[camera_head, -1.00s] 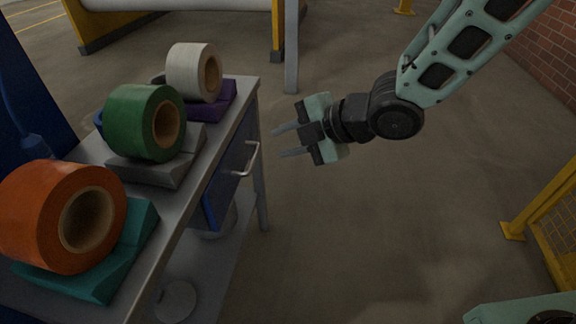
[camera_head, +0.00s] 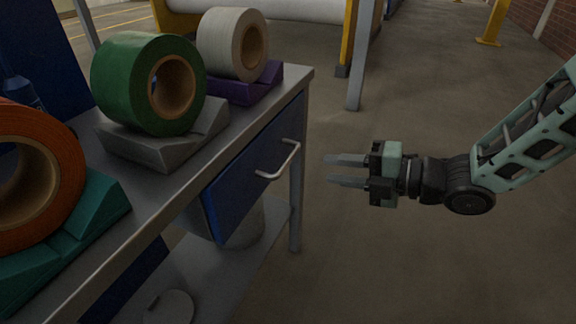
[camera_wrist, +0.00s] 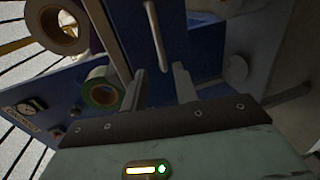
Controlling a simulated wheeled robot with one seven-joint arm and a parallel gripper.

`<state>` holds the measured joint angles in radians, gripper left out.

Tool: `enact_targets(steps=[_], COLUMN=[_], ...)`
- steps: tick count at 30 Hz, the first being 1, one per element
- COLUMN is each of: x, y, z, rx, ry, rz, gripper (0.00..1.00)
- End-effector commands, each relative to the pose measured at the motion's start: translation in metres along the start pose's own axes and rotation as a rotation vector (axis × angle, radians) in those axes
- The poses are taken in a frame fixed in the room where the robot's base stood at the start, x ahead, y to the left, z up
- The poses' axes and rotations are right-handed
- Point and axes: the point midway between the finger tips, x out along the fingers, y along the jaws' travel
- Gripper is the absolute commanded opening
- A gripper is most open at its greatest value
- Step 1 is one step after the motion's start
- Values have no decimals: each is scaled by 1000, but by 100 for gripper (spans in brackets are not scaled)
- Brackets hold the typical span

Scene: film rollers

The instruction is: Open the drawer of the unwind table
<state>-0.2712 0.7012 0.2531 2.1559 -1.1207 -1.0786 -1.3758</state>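The unwind table (camera_head: 165,205) is grey metal and stands on the left in the head view. Its blue drawer (camera_head: 255,170) is under the tabletop and looks shut. A silver bar handle (camera_head: 279,163) is on the drawer front; it also shows in the wrist view (camera_wrist: 157,35), ahead of the fingers. My gripper (camera_head: 346,170) is to the right of the handle, apart from it, with its fingers pointing left toward it. The two fingers are spread with a gap between them, and nothing is held.
On the tabletop are an orange roll (camera_head: 50,180), a green roll (camera_head: 130,85) and a white roll (camera_head: 225,42), each on a cradle. A lower shelf (camera_head: 235,265) holds a round container (camera_head: 243,225). Floor (camera_head: 400,270) to the right is clear. A yellow post (camera_head: 493,22) stands farther back.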

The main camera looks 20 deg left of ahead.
Motion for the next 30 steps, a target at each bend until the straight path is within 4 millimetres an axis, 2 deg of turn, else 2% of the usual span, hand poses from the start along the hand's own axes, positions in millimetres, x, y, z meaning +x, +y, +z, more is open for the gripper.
enact_targets(steps=[1,9,15,21,30], x=[12,68,98,112,113], y=[-2,-2,-1,0,0], z=[0,0,0,1,1], rx=[-2,-1,0,1,1], ry=[2,2,1,-2,-2], rz=[2,0,1,0,-1], gripper=[29,29,29,29,29])
